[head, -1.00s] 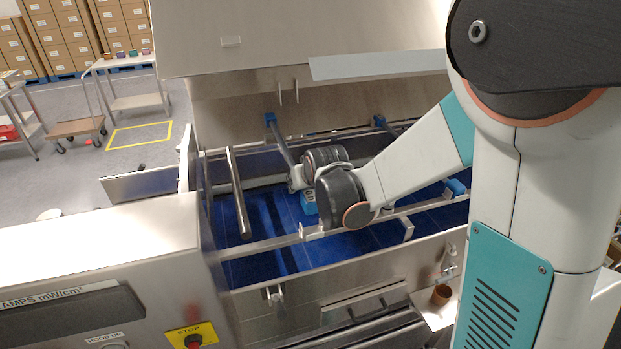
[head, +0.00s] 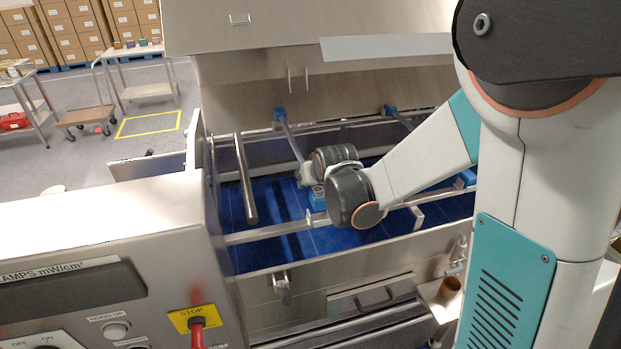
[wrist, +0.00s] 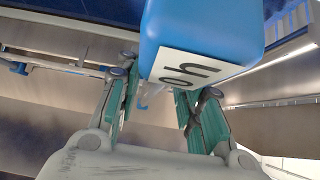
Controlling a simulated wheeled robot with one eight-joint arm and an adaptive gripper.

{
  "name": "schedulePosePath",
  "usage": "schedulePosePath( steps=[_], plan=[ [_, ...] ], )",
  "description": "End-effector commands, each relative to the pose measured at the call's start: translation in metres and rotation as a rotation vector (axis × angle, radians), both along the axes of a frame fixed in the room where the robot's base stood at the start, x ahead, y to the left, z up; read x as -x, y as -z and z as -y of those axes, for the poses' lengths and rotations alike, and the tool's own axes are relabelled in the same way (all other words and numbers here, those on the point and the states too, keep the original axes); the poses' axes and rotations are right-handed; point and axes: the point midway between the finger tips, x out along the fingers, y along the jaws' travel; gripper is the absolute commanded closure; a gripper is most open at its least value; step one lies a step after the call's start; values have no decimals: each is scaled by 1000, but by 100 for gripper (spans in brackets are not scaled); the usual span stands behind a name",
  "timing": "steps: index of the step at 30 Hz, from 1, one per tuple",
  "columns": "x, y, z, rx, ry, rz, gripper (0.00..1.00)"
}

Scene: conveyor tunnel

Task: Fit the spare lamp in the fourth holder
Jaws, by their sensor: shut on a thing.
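A grey lamp tube (head: 291,140) runs from a blue block (head: 279,114) on the far rail towards the near side, inside the conveyor tunnel. My gripper (head: 308,174) is at its near end and largely hidden by my wrist. A blue end block (head: 318,198) shows just under it, over the blue belt. In the wrist view, this blue block (wrist: 205,30) with a white, upside-down label fills the top middle. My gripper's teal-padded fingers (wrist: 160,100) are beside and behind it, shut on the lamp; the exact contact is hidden. I cannot tell which holder is the fourth.
A near rail (head: 265,233) with small upright brackets (head: 417,217) crosses the tunnel. A bare metal bar (head: 245,180) lies to the left, another blue block (head: 390,110) to the right. The raised hood (head: 300,35) hangs above.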

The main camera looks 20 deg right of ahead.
Motion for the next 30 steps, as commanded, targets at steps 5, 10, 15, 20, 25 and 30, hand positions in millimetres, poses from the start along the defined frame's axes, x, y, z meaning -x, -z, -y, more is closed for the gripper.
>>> schedulePosePath(
  steps=[5, 10, 15, 20, 25, 30],
  plan=[
    [0, 2, 0, 0, 0, 5, 100],
    [0, 1, 0, 0, 0, 6, 100],
    [0, 3, 0, 0, 0, 6, 100],
    [0, 11, 0, 0, 0, 5, 100],
    [0, 23, 0, 0, 0, 5, 100],
    [0, 33, 0, 0, 0, 5, 100]
  ],
)
